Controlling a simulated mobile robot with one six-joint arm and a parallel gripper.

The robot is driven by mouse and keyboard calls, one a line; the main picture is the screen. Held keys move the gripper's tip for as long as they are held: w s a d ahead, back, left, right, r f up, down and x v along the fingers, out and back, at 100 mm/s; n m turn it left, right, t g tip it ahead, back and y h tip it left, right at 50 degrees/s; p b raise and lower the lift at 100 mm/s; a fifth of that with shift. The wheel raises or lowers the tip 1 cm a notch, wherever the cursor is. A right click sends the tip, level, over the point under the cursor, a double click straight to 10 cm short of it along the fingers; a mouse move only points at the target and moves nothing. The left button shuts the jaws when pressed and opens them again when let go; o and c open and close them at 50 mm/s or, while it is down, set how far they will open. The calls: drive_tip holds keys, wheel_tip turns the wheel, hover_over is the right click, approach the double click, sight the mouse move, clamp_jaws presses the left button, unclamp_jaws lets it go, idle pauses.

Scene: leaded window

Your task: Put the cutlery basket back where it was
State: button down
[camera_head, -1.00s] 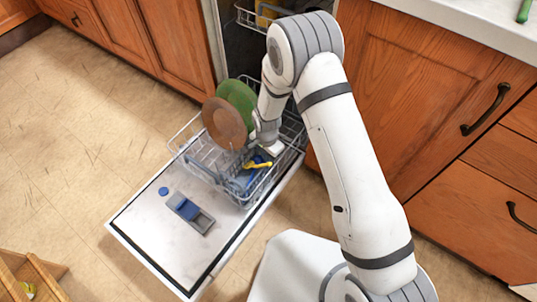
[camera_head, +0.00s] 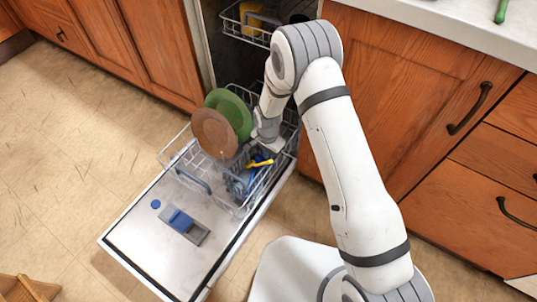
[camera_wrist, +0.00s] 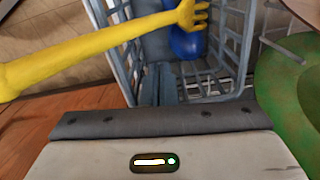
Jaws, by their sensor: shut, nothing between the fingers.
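The cutlery basket (camera_head: 240,184), a blue-grey lattice box, stands in the lower rack of the open dishwasher. It also shows in the wrist view (camera_wrist: 230,52). A yellow fork (camera_wrist: 110,42) lies across its top, and a blue utensil (camera_wrist: 186,42) is inside. My gripper (camera_head: 275,147) is just behind the basket at the rack's right side. In the wrist view its fingers (camera_wrist: 158,83) are together, empty, at the basket's near end. I cannot tell whether they touch the basket. My wrist hides part of the rack.
A brown plate (camera_head: 214,134) and a green plate (camera_head: 236,112) stand in the lower rack (camera_head: 170,158), left of my gripper. The upper rack (camera_head: 262,38) holds a yellow item. The lowered door (camera_head: 150,262) lies in front.

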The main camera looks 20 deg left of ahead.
wheel_tip(320, 180, up, 10)
drive_tip(key=p, duration=0.6)
